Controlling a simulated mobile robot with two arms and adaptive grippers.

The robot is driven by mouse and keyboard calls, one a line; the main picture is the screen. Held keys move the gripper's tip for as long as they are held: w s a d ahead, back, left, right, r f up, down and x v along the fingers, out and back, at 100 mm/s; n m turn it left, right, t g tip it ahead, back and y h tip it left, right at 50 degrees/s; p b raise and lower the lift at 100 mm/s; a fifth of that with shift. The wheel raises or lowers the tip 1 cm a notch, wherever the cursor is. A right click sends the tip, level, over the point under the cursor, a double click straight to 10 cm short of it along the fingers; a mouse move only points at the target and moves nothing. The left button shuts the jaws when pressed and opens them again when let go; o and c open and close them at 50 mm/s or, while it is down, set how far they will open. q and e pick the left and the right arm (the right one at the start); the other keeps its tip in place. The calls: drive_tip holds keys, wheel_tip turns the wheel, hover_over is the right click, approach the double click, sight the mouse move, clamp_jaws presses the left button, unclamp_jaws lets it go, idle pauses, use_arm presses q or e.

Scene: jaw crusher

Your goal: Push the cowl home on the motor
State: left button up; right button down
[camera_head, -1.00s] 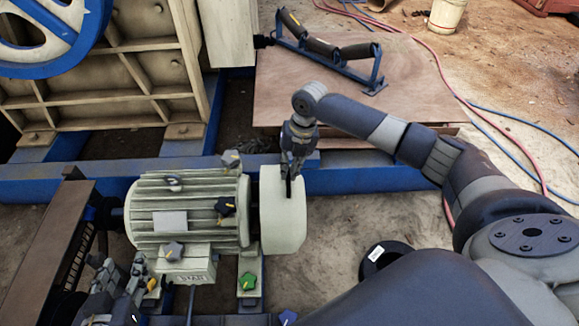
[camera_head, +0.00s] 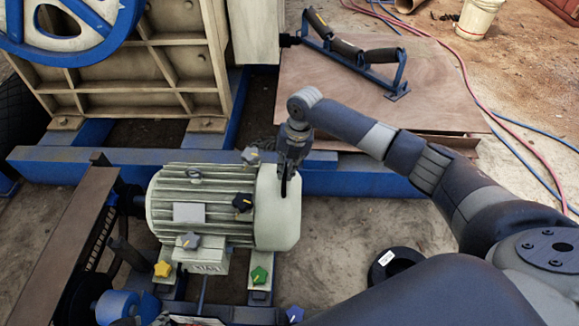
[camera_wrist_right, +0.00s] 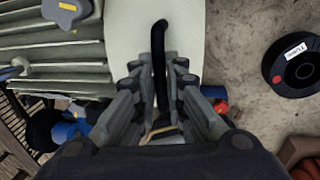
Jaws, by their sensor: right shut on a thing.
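The cream ribbed motor (camera_head: 205,215) lies on its mount in the head view, left of centre. The smooth cream cowl (camera_head: 279,215) sits at the motor's right end, with no clear gap showing between them. My right gripper (camera_head: 286,172) is shut on the black handle on the cowl. The wrist view shows this black handle (camera_wrist_right: 159,60) running between the fingers, with the cowl (camera_wrist_right: 135,35) under it and the motor's fins (camera_wrist_right: 50,55) at left. The gripper and arm hide part of the cowl's far side. My left gripper does not show clearly.
A blue beam (camera_head: 350,183) runs behind. A black spool (camera_head: 393,262) lies on the ground at right. A roller frame (camera_head: 355,55) rests on a board behind.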

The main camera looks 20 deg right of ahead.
drive_tip(key=shift+w+a+r, duration=0.1)
drive_tip(key=shift+w+a, duration=0.05)
drive_tip(key=shift+a, duration=0.05)
drive_tip(key=c, duration=1.7)
unclamp_jaws()
drive_tip(key=shift+a, duration=0.1)
drive_tip(key=shift+o, duration=0.2)
drive_tip(key=shift+d+r, duration=0.2)
drive_tip(key=shift+r, duration=0.2)
wheel_tip(320, 180, up, 11)
drive_tip(key=s+d, duration=0.1)
drive_tip(key=shift+d, duration=0.4)
drive_tip(key=shift+f, duration=0.1)
